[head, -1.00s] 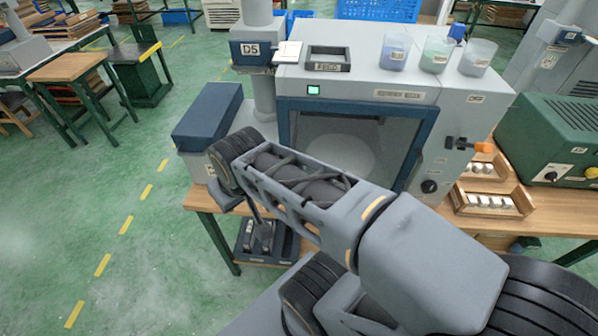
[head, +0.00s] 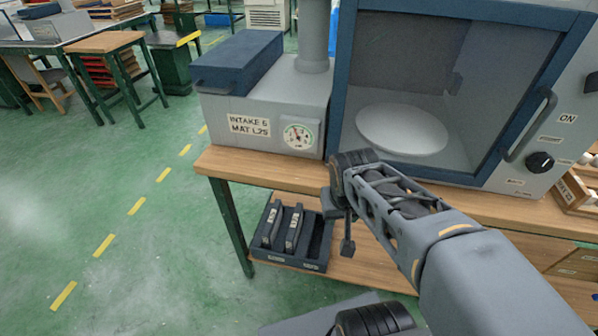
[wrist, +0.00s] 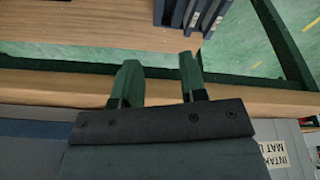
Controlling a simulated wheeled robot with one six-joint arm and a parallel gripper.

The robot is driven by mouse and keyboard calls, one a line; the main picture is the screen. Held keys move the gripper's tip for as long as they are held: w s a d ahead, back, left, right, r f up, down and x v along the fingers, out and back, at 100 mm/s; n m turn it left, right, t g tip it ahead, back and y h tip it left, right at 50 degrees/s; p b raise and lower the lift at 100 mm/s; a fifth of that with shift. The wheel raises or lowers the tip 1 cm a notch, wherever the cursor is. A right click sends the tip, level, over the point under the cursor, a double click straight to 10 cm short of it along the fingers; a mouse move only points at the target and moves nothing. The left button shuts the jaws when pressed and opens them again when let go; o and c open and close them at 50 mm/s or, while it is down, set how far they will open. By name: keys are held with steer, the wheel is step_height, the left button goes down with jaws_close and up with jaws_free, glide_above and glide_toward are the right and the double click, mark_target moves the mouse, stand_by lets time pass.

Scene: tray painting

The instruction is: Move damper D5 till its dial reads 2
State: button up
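The round dial (head: 298,136) is on the front of the grey intake box (head: 250,108), beside a label reading "INTAKE 6 MAT L25". Its face has coloured marks, but the needle's number is too small to read. The D5 damper is out of view now; only the lower part of the grey duct (head: 314,35) shows above the box. My gripper (head: 347,232) hangs in front of the table edge, below and right of the dial. In the wrist view my gripper (wrist: 160,82) has its two fingers apart with nothing between them.
The booth (head: 425,160) with its glass front and a pale disc inside stands right of the intake box. The wooden table edge (head: 250,172) lies near my arm. Green floor at left is clear.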

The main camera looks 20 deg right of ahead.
steer(key=a+f+n+b, duration=0.1)
steer(key=a+f+b, duration=0.1)
steer(key=f+b, duration=0.7)
steer(key=a+f+n+y+b, duration=0.1)
steer(key=a+f+b, duration=0.1)
steer(key=f+b, duration=0.8)
steer(key=s+x, duration=0.1)
steer(key=x, duration=0.3)
steer(key=shift+w+f+b, duration=0.2)
steer(key=shift+f+b, duration=0.05)
steer(key=shift+b, duration=0.05)
